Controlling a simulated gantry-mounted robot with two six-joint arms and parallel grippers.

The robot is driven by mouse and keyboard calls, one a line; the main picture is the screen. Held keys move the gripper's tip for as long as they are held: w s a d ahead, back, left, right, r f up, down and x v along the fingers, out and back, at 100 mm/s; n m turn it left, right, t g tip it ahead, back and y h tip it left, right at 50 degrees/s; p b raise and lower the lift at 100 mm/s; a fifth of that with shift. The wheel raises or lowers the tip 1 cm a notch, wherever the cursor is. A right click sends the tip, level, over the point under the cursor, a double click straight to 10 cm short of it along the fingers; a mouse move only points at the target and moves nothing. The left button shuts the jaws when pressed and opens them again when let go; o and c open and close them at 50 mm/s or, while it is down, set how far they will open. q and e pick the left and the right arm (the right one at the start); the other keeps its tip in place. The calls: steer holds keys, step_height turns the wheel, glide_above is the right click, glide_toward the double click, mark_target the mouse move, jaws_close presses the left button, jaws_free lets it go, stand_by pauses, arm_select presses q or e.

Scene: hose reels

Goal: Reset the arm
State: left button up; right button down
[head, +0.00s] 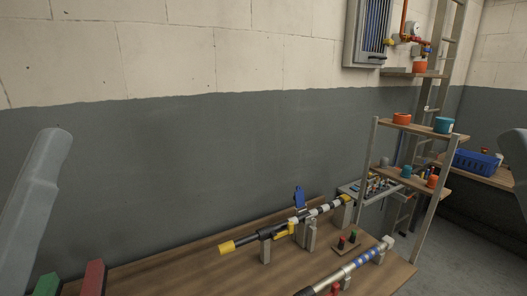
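A pale grey link of my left arm rises along the left edge of the head view, tilted, with its rounded top against the dark part of the wall. A small piece of a similar grey link, which seems to be my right arm, shows at the right edge. Neither gripper is in the picture, so their fingers are hidden. Both links look clear of the wooden table (215,262) and the things on it.
A black hose nozzle with yellow ends (272,231) and a silver-blue one (352,266) rest on table stands. Green (47,285) and red (94,279) blocks are at lower left. A shelf rack (371,150) and blue crate (477,163) stand right. The table's left-middle is bare.

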step_height(320, 180, up, 25)
steer(key=p, duration=2.1)
steer(key=shift+p, duration=0.3)
